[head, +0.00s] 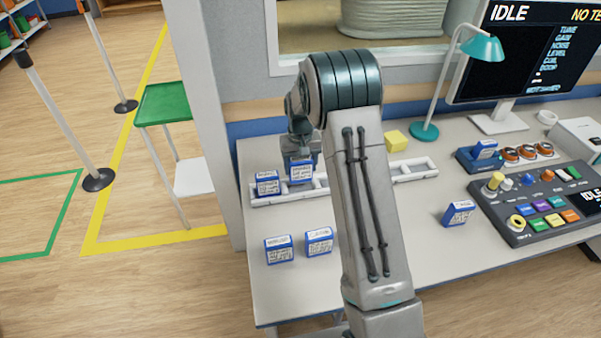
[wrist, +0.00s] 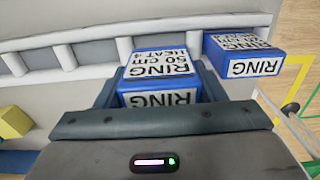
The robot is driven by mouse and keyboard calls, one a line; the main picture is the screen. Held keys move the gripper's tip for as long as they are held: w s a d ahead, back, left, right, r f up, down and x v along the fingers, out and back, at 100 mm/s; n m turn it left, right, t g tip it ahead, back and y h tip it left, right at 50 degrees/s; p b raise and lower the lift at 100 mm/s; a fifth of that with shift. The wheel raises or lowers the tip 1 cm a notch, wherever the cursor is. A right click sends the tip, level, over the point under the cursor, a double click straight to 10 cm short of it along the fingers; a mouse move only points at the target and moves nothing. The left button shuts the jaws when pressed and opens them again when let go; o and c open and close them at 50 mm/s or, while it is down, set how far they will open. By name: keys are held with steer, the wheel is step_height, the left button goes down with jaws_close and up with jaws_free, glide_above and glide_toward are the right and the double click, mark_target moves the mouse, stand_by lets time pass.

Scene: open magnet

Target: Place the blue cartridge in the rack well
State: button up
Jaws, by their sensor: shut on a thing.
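My gripper (head: 301,157) is shut on a blue cartridge (head: 301,174) with a white label. In the wrist view the held cartridge (wrist: 158,65) reads "RING 50 cm HEAT 4" and sits between the fingers. It is at the white rack (head: 401,172), just right of another blue cartridge (head: 267,184) at the rack's left end. That neighbour also shows in the wrist view (wrist: 243,54), apart from the held one. The held cartridge looks slightly higher than its neighbour. Its lower end is hidden, so I cannot tell whether it is in a well.
Two blue cartridges (head: 279,249) (head: 318,241) stand on the table in front of the rack. Another (head: 458,213) is near the control console (head: 540,205). A yellow block (head: 396,140) is behind the rack. A teal lamp (head: 424,131) stands behind. My arm hides the rack's middle.

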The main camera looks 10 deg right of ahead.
mark_target(301, 175)
steer(key=shift+f+p, duration=0.35)
steer(key=shift+f, duration=1.65)
steer(key=shift+f, duration=0.2)
steer(key=o, duration=1)
steer(key=shift+r, duration=0.1)
